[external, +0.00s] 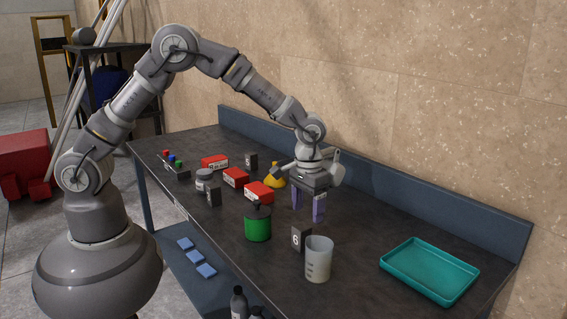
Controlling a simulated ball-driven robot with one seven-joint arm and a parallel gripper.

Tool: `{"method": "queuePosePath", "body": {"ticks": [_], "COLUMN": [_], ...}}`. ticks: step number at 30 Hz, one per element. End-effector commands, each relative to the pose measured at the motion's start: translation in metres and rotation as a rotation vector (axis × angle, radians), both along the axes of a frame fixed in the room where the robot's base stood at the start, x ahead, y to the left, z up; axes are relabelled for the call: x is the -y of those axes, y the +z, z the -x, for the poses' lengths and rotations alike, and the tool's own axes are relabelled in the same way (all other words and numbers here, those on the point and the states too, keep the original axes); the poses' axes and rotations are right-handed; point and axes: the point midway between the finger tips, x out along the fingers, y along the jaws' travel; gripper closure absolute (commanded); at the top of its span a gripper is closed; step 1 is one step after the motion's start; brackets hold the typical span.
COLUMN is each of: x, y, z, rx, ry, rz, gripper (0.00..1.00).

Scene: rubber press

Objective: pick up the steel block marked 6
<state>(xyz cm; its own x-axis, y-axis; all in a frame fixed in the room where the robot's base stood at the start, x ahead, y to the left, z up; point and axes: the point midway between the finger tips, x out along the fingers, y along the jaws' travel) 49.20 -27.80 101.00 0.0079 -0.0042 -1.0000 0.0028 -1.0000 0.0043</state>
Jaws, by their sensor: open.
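A dark block with a white 6 (297,239) stands upright on the bench, right behind and left of a translucent beaker (318,261). The beaker covers part of its lower right side. My gripper (308,214) hangs with its purple fingers pointing down, apart and empty. In the picture it is just above the block marked 6; I cannot tell its exact height or depth. Two similar dark blocks, one at centre left (213,196) and one farther back (251,160), carry marks too small to read.
A green container (258,225) stands left of the block. Red boxes (259,192), a yellow flask (275,179) and a grey jar (203,180) stand farther back. A teal tray (430,268) lies at right. The bench between beaker and tray is clear.

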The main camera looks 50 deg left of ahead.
Motion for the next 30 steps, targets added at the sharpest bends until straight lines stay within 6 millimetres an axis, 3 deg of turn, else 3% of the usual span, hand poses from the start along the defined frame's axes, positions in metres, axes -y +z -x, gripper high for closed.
{"method": "queuePosePath", "body": {"ticks": [16,24,30], "x": [-0.007,-0.007,-0.007], "y": [-0.077,-0.081,-0.081], "z": [0.012,0.011,0.011], "rx": [-0.011,-0.008,-0.008], "ry": [0.0,0.0,0.0], "rz": [-0.007,-0.005,-0.005], "gripper": [0.28,0.28,0.74]}}
